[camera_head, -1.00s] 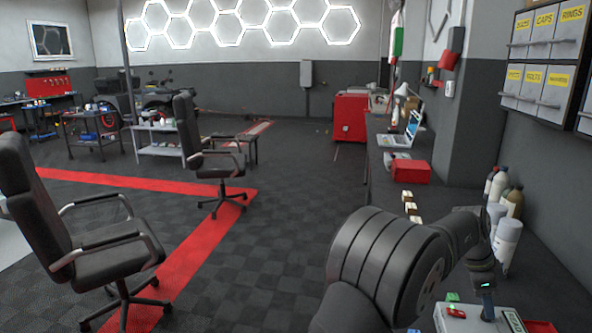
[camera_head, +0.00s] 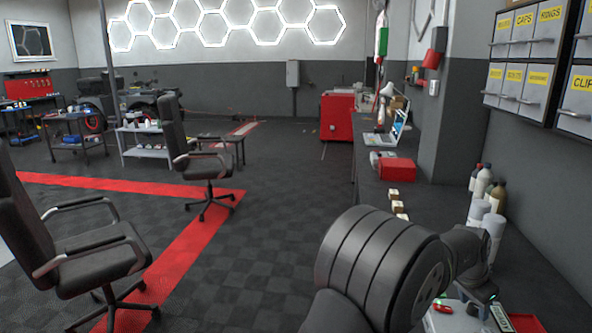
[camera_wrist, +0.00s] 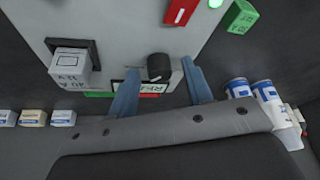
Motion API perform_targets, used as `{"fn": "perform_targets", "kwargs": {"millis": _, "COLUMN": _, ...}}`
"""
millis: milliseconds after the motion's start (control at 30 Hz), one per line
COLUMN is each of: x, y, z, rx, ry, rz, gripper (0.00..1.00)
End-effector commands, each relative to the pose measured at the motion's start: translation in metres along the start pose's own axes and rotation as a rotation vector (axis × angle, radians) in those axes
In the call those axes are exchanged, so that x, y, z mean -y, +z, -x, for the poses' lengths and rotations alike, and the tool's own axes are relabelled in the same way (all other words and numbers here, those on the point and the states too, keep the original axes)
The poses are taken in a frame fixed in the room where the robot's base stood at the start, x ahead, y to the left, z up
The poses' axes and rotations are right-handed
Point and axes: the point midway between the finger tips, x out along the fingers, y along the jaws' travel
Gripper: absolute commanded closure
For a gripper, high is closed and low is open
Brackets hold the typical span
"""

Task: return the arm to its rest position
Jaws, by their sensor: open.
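My arm fills the lower right of the head view, stretched out over the long dark bench. My gripper (camera_wrist: 160,68) shows in the wrist view with its two blue fingers spread apart and nothing held between them. A light grey panel box (camera_wrist: 120,25) with a black knob (camera_wrist: 159,67) lies beyond the fingers. The knob appears between the fingertips; I cannot tell whether they touch it. The panel box also shows at the bottom right of the head view (camera_head: 450,318), partly hidden by my arm. The fingers are hard to make out there.
In the wrist view, a white lettered block (camera_wrist: 70,68) sits at the panel's left, and blue-and-white cans (camera_wrist: 268,98) stand right. In the head view, bottles (camera_head: 484,185) line the wall, a red box (camera_head: 397,169) sits farther along the bench, and labelled drawers (camera_head: 530,55) hang above.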

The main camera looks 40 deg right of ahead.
Motion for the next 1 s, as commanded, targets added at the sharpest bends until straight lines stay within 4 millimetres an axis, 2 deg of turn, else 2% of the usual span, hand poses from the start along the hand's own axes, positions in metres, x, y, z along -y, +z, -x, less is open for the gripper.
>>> {"fn": "perform_targets", "kwargs": {"millis": 1000, "x": -0.0029, "y": -0.001, "z": -0.0002, "rx": 0.0, "ry": -0.221, "rz": 0.531, "gripper": 0.54}}
